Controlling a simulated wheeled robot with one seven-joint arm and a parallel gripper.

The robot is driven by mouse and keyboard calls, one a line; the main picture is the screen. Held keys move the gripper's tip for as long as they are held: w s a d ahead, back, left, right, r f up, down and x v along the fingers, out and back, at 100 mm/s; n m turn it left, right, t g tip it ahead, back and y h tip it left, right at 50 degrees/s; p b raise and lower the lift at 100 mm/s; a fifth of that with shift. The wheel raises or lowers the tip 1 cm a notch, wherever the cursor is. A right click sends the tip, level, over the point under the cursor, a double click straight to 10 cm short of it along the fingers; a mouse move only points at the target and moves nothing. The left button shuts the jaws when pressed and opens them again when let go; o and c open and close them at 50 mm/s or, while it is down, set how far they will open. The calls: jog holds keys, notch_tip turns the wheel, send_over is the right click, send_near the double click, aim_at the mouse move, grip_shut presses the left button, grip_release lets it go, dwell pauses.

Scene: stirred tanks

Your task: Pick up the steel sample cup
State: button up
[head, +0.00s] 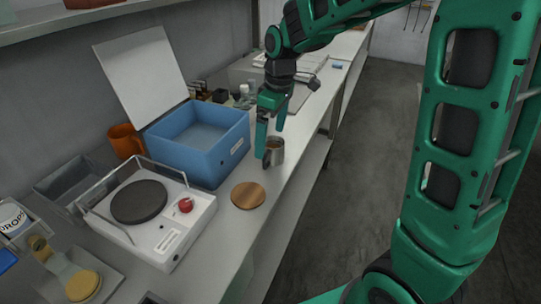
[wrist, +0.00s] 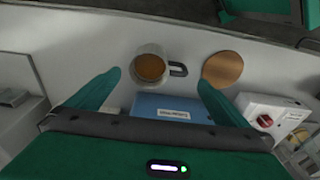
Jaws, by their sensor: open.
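The steel sample cup (head: 274,152) stands upright on the bench, right of the blue box, in the head view. In the wrist view the cup (wrist: 151,66) is seen from above with brown contents, its dark handle pointing right. My gripper (head: 271,124) is open just above and beside the cup in the head view. In the wrist view my gripper (wrist: 158,80) has its two fingers spread wide, with the cup ahead between their lines. Nothing is held, and I cannot tell whether a finger touches the cup.
A round wooden coaster (head: 248,195) lies on the bench near the cup. The blue box (head: 210,150) with a raised lid and a white stirrer plate unit (head: 180,228) stand to the left. An orange mug (head: 124,141) is behind. The bench's front edge is close to the cup.

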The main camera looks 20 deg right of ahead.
aim_at(271, 151)
jog(key=shift+f, duration=2.95)
jog(key=c, duration=1.3)
